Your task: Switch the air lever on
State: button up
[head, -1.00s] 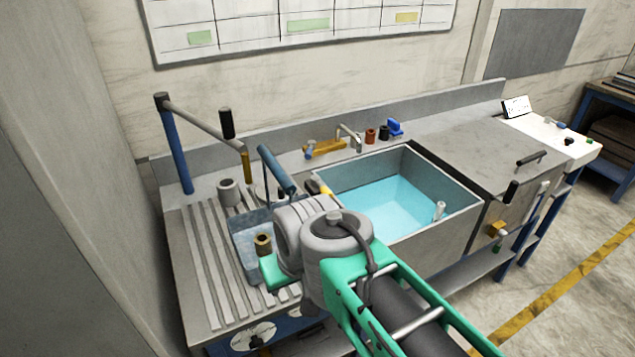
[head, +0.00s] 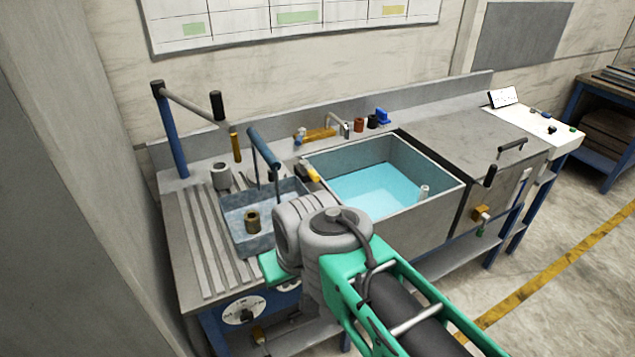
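No lever is labelled as the air lever, and I cannot tell which one it is. A brass valve (head: 481,213) is on the front at the right, with a black grip (head: 490,176) standing above it. A small brass fitting (head: 258,334) is low on the front at the left, below a round white dial (head: 243,310). My grey wrist and green arm cross the lower middle of the head view, in front of the bench.
A steel sink (head: 456,195) with blue water stands right of my wrist. A blue-grey tray (head: 236,245) holding a brass ring (head: 252,221) is left of it. A blue post (head: 169,130) with a swing arm rises at the back left. Floor at the right is clear.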

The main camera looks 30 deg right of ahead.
aim_at(304, 164)
jog(key=k, duration=1.05)
jog(key=z, duration=0.4)
jog(key=i, duration=0.5)
jog(key=z, duration=0.75)
jog(key=i, duration=0.95)
jog(key=u, duration=0.65)
jog(key=i, duration=0.6)
jog(key=u, duration=0.5)
